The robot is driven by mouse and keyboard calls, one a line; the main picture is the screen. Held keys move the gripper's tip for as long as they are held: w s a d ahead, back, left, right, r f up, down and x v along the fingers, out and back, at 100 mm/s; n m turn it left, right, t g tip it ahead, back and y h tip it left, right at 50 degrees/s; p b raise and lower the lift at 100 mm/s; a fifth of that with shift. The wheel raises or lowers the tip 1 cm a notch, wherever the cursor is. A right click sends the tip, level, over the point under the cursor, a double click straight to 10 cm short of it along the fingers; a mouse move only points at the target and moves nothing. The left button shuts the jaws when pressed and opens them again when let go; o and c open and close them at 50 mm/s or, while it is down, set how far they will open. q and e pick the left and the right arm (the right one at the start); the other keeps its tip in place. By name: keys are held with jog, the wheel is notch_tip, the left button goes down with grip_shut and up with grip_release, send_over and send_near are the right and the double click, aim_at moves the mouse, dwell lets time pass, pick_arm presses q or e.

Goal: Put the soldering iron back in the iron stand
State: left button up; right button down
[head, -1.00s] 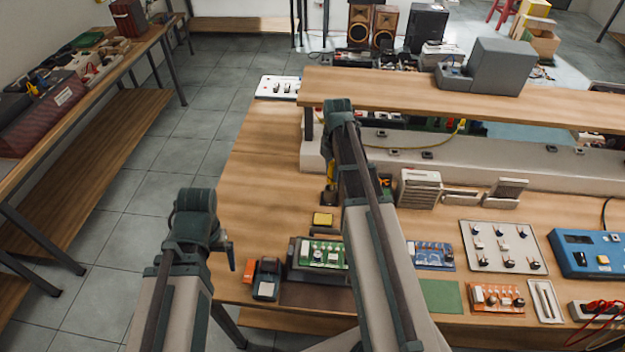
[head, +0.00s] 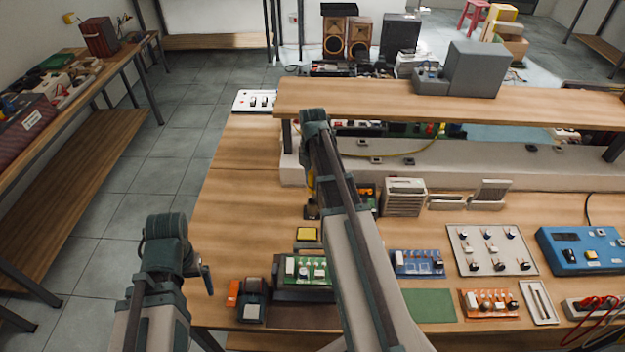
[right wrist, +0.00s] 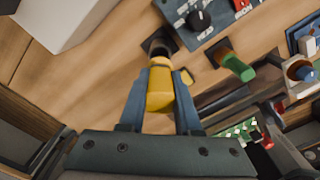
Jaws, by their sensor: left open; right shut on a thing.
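The soldering iron (right wrist: 160,88) has a yellow handle. In the right wrist view my right gripper (right wrist: 160,100) is shut on that handle. The iron's far end meets a dark holder with a square base, which looks like the iron stand (right wrist: 158,43); how deep it sits inside I cannot tell. In the head view a bit of yellow handle (head: 310,184) shows above the dark stand (head: 311,211), left of my right forearm, which hides most of the right gripper. My left gripper (head: 207,280) is open and empty near the bench's left front, partly hidden by its own arm.
A green-handled tool (right wrist: 237,67) stands in another holder beside the iron, next to a grey-blue control box (right wrist: 200,20). A yellow sponge (head: 307,234) and circuit boards lie nearer. A raised shelf (head: 400,100) spans the back. The bench's left part (head: 235,200) is clear.

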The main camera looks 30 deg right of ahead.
aim_at(313, 191)
jog(key=shift+f+b, duration=2.4)
jog(key=shift+f, duration=0.25)
grip_release()
jog(key=shift+r, duration=0.1)
notch_tip(313, 191, up, 7)
jog(key=p, duration=0.7)
